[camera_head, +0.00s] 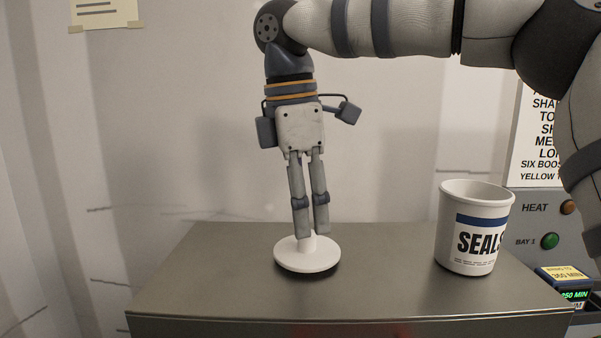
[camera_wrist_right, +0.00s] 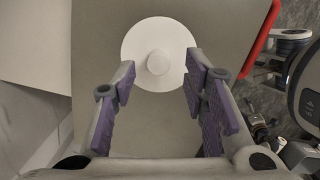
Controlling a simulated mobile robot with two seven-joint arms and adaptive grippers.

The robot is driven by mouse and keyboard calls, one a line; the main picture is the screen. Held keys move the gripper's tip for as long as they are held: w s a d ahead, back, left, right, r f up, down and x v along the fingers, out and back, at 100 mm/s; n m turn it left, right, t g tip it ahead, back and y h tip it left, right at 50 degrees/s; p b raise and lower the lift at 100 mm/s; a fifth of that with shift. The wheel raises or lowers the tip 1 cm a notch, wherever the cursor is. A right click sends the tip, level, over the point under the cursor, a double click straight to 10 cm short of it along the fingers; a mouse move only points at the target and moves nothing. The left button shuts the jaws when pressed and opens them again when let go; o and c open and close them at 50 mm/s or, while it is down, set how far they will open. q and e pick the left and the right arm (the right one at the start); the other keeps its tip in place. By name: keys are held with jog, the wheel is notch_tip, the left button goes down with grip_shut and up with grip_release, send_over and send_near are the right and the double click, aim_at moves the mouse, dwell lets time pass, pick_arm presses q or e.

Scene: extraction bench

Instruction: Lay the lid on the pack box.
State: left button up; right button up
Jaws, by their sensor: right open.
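The lid (camera_head: 290,258) is a white round disc with a knob, lying level on the grey metal top with a dark shadow under its edge. In the right wrist view the lid (camera_wrist_right: 135,48) shows from above with its knob at the centre. My right gripper (camera_head: 306,232) points down directly over the knob, its fingertips close to it. In the wrist view its fingers (camera_wrist_right: 161,72) stand apart on either side of the lid's near part, open. I cannot make out a pack box in either view. My left gripper is not in view.
A white cup marked SEALS (camera_head: 475,225) stands at the right of the grey metal top (camera_head: 200,285). Behind it is a panel (camera_head: 535,225) with HEAT and BAY 1 buttons. A red edge (camera_wrist_right: 262,38) shows at the wrist view's upper right. The top's left side is clear.

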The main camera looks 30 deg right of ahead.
aim_at(297, 251)
notch_tip(297, 251, up, 9)
jog(key=a, duration=0.1)
jog(key=shift+f, duration=0.15)
jog(key=shift+w, duration=0.1)
